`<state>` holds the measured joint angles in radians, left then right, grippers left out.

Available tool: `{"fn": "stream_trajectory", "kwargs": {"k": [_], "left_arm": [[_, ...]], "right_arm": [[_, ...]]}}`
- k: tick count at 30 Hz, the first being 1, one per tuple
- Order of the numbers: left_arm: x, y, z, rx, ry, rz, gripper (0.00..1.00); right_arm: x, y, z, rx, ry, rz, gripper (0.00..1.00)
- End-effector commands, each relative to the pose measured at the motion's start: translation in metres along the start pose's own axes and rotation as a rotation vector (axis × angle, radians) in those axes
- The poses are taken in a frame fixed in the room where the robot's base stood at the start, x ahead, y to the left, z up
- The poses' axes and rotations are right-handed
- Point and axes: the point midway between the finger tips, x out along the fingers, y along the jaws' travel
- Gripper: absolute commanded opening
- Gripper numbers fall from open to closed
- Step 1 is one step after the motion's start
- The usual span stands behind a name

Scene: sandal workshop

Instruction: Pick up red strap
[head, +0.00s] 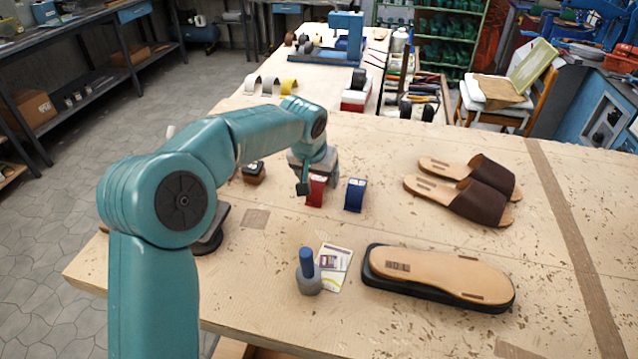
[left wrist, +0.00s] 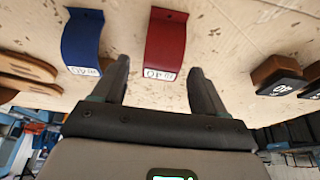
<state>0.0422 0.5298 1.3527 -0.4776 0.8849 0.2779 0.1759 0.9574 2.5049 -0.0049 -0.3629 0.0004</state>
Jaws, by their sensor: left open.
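The red strap (head: 316,192) stands on the workbench, a curved band with a small white label. In the left wrist view the red strap (left wrist: 165,45) lies between and just beyond the fingertips. My left gripper (head: 312,187) is open at the red strap and partly hides it in the head view; its two fingers show in the left wrist view (left wrist: 158,75), with no grip on the strap. A blue strap (head: 355,195) stands just to the right of the red one, and also shows in the left wrist view (left wrist: 82,40). My right gripper is in neither view.
A dark block with a label (head: 254,172) stands left of the gripper. A bottle with a blue cap (head: 308,275) and a card (head: 335,262) are in front. A sole on a black base (head: 440,275) and brown sandals (head: 470,188) lie to the right.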

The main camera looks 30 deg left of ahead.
Motion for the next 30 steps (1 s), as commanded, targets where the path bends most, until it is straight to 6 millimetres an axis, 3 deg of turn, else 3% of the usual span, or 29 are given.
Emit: {"fn": "stream_trajectory", "kwargs": {"k": [4, 12, 16, 17, 30], "left_arm": [[0.019, 0.000, -0.002, -0.001, 0.000, 0.000, 0.72], [0.022, 0.000, -0.002, -0.001, 0.002, 0.000, 0.72], [0.022, 0.000, -0.002, -0.001, 0.002, 0.000, 0.30], [0.022, 0.000, -0.002, -0.001, 0.002, 0.000, 0.24], [0.014, 0.000, -0.006, -0.001, 0.004, 0.000, 0.24]], "right_arm": [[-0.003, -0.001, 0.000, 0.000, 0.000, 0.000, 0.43], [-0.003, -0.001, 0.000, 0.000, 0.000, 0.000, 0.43], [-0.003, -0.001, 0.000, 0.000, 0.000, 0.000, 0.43], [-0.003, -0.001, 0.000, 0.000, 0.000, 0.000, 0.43], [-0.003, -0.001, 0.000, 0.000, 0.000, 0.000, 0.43]]}}
